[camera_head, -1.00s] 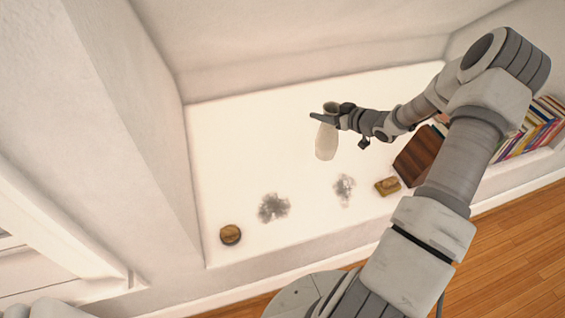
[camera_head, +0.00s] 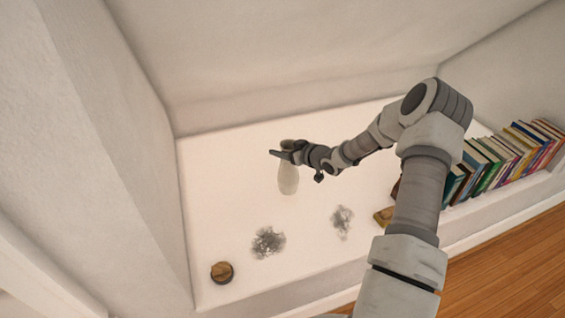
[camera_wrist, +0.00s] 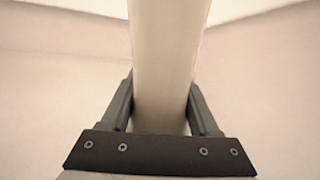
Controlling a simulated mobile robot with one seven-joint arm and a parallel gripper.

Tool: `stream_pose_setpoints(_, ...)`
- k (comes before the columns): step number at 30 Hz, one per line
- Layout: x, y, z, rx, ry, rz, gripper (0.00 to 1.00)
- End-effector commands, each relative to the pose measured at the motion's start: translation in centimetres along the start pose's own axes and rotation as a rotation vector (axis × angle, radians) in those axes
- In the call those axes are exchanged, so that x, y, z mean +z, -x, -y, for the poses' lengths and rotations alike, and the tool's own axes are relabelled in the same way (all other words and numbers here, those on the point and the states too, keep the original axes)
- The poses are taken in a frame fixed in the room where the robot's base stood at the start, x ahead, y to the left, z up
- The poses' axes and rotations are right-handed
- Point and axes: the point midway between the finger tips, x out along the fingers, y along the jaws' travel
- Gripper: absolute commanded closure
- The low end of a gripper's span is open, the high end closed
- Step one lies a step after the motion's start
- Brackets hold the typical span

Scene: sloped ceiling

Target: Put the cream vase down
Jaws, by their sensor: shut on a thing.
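The cream vase (camera_head: 288,181) is in my gripper (camera_head: 283,154), over the left middle of the white ledge in the head view. The fingers are shut on its upper part, and the vase body hangs below them, roughly upright. I cannot tell whether its base touches the ledge. In the wrist view the vase (camera_wrist: 165,60) fills the middle, between the two dark fingers of my gripper (camera_wrist: 163,100). The white ledge (camera_head: 220,200) is wide and mostly bare around the vase.
A round brown object (camera_head: 222,272) sits at the ledge's front left. Two grey, wispy objects (camera_head: 268,242) (camera_head: 342,220) lie along the front. Several books (camera_head: 510,155) stand at the right. Walls bound the back and left.

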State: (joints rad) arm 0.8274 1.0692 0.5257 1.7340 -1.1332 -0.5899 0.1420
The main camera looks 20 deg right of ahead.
Motion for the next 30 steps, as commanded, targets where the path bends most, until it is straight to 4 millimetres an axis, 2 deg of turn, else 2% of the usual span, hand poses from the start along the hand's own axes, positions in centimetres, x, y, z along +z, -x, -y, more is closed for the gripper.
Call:
stream_pose_setpoints(4,0.8,-0.5,0.0,0.001,-0.001,-0.002,1.0)
stream_pose_setpoints(10,3.5,-1.6,0.0,0.001,-0.002,-0.003,1.0)
stream_pose_setpoints(23,4.0,-1.9,0.0,0.001,0.0,-0.003,1.0)
stream_pose_setpoints(24,4.0,-1.8,0.0,0.001,0.0,-0.001,0.31)
stream_pose_setpoints(28,4.0,-1.8,0.0,0.001,0.0,0.0,0.08)
stream_pose_setpoints(30,4.0,-1.8,0.0,0.001,-0.001,0.0,0.08)
